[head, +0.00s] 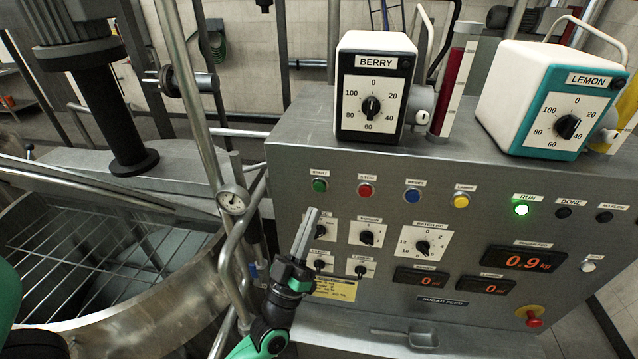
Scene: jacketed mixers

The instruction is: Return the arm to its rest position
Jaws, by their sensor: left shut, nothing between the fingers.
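My left gripper (308,222) is in the lower middle of the head view, in front of the left part of the control panel (460,240). Its long grey fingers point up and lie together, with nothing between them. It covers part of the small knobs and labels behind it; I cannot tell whether it touches the panel. My left arm (262,342) comes in from the bottom, dark with green parts. My right gripper is not in view.
A BERRY dial box (374,88) and a LEMON dial box (552,100) stand on the panel's top. The green RUN lamp (521,209) is lit; a display (524,260) reads 0.9 kg. A steel vessel with a grid (80,260) and pipes with a gauge (232,202) stand left.

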